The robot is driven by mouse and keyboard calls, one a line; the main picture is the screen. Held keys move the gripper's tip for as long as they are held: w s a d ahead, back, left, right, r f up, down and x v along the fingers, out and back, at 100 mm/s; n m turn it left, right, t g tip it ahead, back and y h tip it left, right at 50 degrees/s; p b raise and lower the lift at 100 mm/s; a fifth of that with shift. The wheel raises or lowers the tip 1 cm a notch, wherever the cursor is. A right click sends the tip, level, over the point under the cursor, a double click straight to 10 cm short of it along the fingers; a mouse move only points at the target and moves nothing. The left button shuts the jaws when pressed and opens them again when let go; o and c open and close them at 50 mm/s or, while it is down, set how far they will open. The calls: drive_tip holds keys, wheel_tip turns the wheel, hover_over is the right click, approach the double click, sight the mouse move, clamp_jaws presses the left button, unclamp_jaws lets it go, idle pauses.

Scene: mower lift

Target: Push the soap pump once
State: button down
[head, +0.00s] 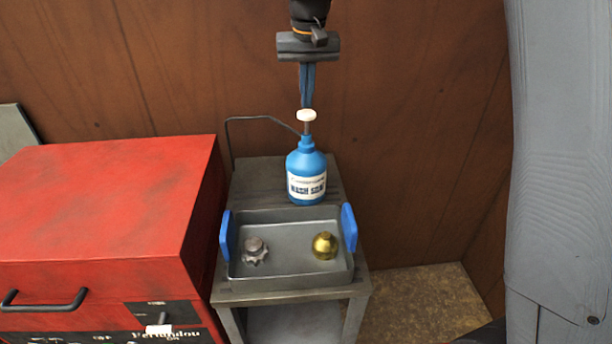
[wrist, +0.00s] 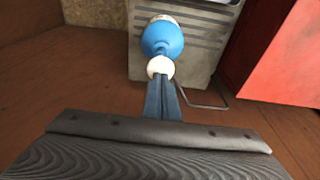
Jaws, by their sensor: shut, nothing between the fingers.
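The soap pump is a blue bottle (head: 306,168) with a white label, standing upright on the back part of a grey cart. Its white pump head (head: 306,115) sits raised on a thin stem. My gripper (head: 307,104) points straight down with its fingers together, and its tips are right at the top of the pump head. In the wrist view my gripper's fingertips (wrist: 160,78) overlap the white pump head (wrist: 160,67), with the blue bottle (wrist: 162,38) beyond. I cannot tell whether the tips touch the head or hover just above it.
In front of the bottle is a grey tray (head: 290,283) with blue handles, holding a silver knob (head: 255,251) and a brass piece (head: 325,246). A red toolbox (head: 110,205) stands left. A brown wall is close behind.

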sight(307, 112)
drive_tip(key=shift+f, duration=0.2)
drive_tip(key=shift+f+b, duration=0.8)
drive_tip(key=shift+f, duration=1.35)
drive_tip(key=shift+r, duration=0.15)
drive_tip(key=shift+r+p, duration=1.8)
drive_tip(key=shift+r, duration=0.35)
drive_tip(key=shift+r, duration=0.1)
wheel_tip(307, 112, up, 6)
drive_tip(key=p, duration=0.4)
drive_tip(key=shift+p, duration=0.35)
